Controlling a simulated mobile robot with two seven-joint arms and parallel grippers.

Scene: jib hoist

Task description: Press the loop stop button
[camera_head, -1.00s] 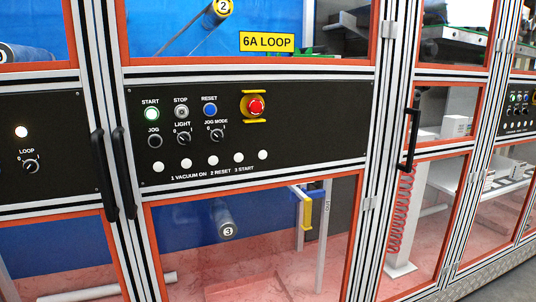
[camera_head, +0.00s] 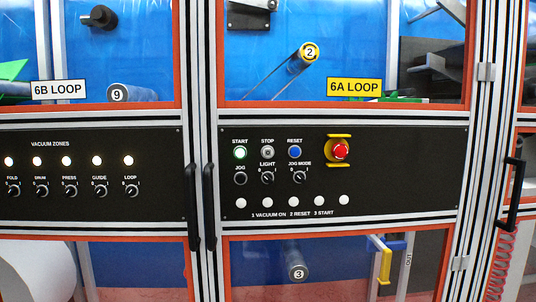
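The stop button (camera_head: 267,152) is a small grey round button under the label STOP on the black 6A loop control panel (camera_head: 410,185). It sits between the start button (camera_head: 240,152), which glows white-green, and the blue reset button (camera_head: 295,152). A red emergency stop (camera_head: 340,150) on a yellow mount is further right on the same panel. The yellow 6A LOOP sign (camera_head: 354,86) is above the panel. Neither of my grippers is in view.
Black door handles (camera_head: 194,207) stand out left of the panel, and another handle (camera_head: 513,190) is at the right. A second panel (camera_head: 90,180) with lit vacuum zone lamps is at the left. Clear windows in orange frames lie above and below.

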